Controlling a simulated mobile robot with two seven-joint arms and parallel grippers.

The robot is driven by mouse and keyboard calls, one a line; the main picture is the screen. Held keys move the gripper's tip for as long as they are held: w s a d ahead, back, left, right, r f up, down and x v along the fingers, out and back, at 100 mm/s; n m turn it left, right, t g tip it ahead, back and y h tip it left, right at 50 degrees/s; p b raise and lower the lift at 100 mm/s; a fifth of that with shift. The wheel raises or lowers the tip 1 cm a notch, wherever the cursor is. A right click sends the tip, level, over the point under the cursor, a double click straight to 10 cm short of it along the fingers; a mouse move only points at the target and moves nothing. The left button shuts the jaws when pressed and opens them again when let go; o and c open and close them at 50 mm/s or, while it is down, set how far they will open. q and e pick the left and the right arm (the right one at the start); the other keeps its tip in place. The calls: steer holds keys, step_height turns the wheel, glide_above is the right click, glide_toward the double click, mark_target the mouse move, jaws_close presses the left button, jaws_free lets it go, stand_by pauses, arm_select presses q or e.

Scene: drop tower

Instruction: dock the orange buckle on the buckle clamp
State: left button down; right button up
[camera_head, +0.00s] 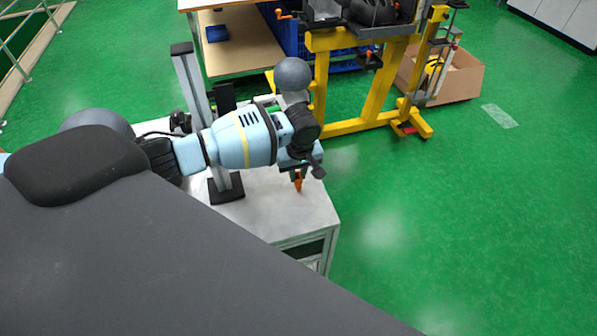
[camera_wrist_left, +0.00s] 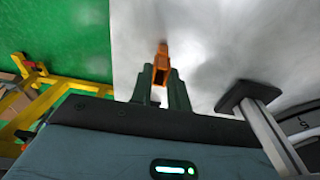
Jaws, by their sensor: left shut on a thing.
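The orange buckle (camera_head: 298,182) is at the end of my left gripper (camera_head: 296,172), above the front right part of the grey table top. In the left wrist view, the orange buckle (camera_wrist_left: 160,60) stands between the two dark green fingers (camera_wrist_left: 160,88), which are shut on it. Its tip points away from the gripper, toward the pale table surface. My left arm comes in from the left and hides part of the table. I cannot tell for sure which part is the buckle clamp. My right gripper is not in view.
A grey post (camera_head: 190,82) with a black foot (camera_head: 226,190) stands on the table (camera_head: 265,215), left of my gripper. A yellow frame (camera_head: 376,95) with dark fittings stands behind on the green floor. A cardboard box (camera_head: 465,78) is at its right.

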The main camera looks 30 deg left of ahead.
mark_target(300, 185)
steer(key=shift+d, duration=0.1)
arm_select(q)
steer(key=c, duration=1.8)
jaws_free()
steer(key=shift+f, duration=0.1)
steer(key=o, duration=0.5)
steer(key=shift+c, duration=0.2)
